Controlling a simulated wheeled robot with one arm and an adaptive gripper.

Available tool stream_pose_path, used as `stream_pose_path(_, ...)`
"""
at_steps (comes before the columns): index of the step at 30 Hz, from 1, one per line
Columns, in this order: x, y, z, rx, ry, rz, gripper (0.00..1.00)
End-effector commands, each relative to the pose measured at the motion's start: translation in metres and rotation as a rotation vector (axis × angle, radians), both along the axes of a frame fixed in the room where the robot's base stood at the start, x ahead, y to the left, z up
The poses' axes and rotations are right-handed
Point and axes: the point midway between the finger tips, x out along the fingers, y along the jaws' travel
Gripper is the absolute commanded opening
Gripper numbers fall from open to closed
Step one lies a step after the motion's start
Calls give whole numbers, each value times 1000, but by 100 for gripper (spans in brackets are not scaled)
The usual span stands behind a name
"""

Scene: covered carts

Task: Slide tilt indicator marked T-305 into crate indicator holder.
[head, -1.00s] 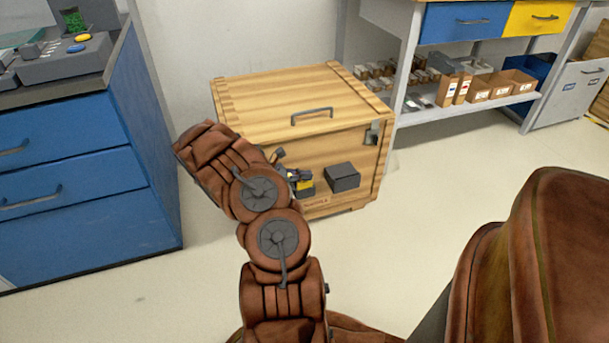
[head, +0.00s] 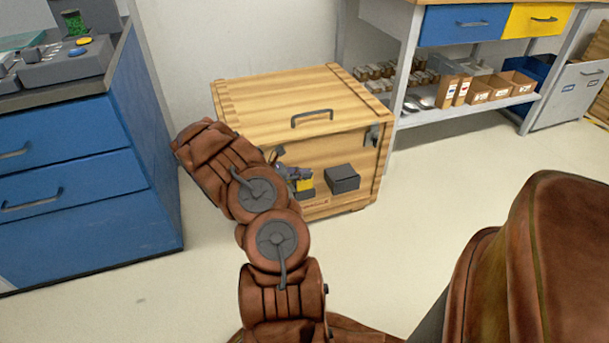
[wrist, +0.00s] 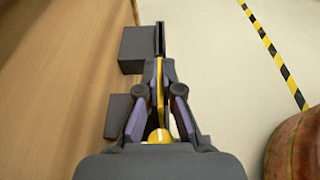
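The wooden crate (head: 270,104) stands on the floor with two dark grey boxes on its front face. The right box (head: 343,178) is clear in the head view; the left box (head: 304,195) is partly hidden by my arm and gripper. In the wrist view they show as an upper box (wrist: 138,48) and a lower box (wrist: 118,115). My gripper (wrist: 160,68) is shut on a thin yellow indicator (wrist: 160,90), seen nearly edge-on, in front of the crate face. A slim dark piece (wrist: 160,38) extends beyond the fingertips. No T-305 mark is readable.
A blue drawer cabinet (head: 80,165) stands at the left, with a gap to the crate. A shelf (head: 500,105) with small boxes stands behind right. The floor right of the crate is clear. A metal latch (head: 372,137) sits at the crate's right front edge.

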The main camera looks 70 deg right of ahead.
Motion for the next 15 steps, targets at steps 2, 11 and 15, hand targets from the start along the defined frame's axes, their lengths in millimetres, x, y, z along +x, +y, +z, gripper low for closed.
stream_pose_path(2,0,0,4,0,0,0,0)
stream_pose_path(11,0,0,9,0,0,0,0)
stream_pose_path(15,0,0,8,0,0,0,0)
